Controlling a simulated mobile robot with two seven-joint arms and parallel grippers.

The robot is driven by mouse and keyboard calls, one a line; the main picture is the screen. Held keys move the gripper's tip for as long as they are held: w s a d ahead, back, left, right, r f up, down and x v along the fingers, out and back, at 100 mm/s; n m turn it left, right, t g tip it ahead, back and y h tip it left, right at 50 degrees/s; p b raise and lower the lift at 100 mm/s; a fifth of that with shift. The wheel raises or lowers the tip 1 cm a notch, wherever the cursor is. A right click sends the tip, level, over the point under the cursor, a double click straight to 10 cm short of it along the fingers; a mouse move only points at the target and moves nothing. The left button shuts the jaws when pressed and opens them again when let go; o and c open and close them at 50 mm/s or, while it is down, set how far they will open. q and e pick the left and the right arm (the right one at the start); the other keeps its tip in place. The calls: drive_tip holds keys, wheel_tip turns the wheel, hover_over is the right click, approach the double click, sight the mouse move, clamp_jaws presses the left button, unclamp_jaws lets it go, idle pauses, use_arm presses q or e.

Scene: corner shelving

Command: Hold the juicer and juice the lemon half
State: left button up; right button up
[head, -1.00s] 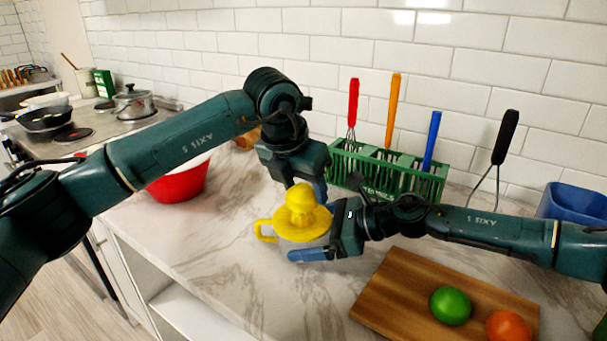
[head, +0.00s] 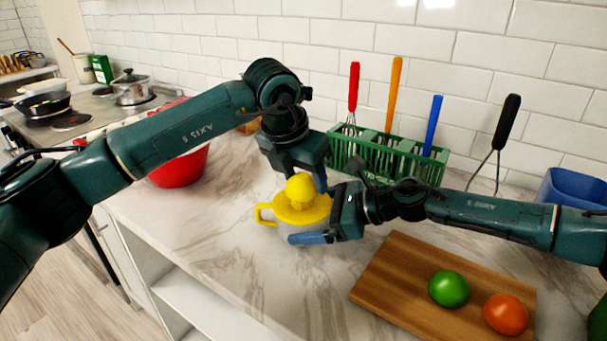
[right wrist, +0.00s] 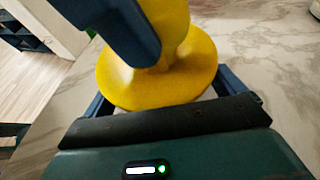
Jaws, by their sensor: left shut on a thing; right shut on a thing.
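The juicer (head: 286,213) has a yellow top with a side handle and a clear lower part, and it stands upright on the counter. The yellow lemon half (head: 299,188) sits low over the juicer's middle, seemingly touching its cone. My left gripper (head: 308,181) comes down from above and is shut on the lemon half; its far finger is partly hidden. My right gripper (head: 318,217) reaches in from the right and is shut around the juicer's body. In the right wrist view the juicer's yellow rim (right wrist: 150,90) lies between its fingers, with a left-gripper finger (right wrist: 115,30) above.
A green rack (head: 375,158) of utensils stands behind the grippers. A cutting board (head: 400,285) with a lime (head: 449,288) and an orange fruit (head: 506,313) lies at front right. A red bowl (head: 180,168) is at left. The counter's front edge is close to the juicer.

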use_arm(q)
drive_tip(key=shift+f, duration=0.55)
idle(0.5)
drive_tip(key=n+y, duration=0.1)
drive_tip(key=n, duration=0.2)
drive_tip(key=n+y, duration=0.1)
drive_tip(key=n, duration=0.1)
drive_tip(key=shift+a+f+n+t, duration=0.15)
drive_tip(key=shift+n+t, duration=0.25)
use_arm(e)
drive_tip(key=shift+r, duration=0.1)
use_arm(q)
drive_tip(key=m+h, duration=0.1)
drive_tip(key=m, duration=0.1)
drive_tip(key=m+h, duration=0.1)
drive_tip(key=m, duration=0.2)
drive_tip(key=shift+s+f+m+g, duration=0.1)
drive_tip(key=shift+m+g, duration=0.2)
drive_tip(key=shift+g, duration=0.1)
drive_tip(key=m+g, duration=0.1)
drive_tip(key=m, duration=0.2)
drive_tip(key=m+h, duration=0.1)
drive_tip(key=m, duration=0.2)
drive_tip(key=shift+g, duration=0.4)
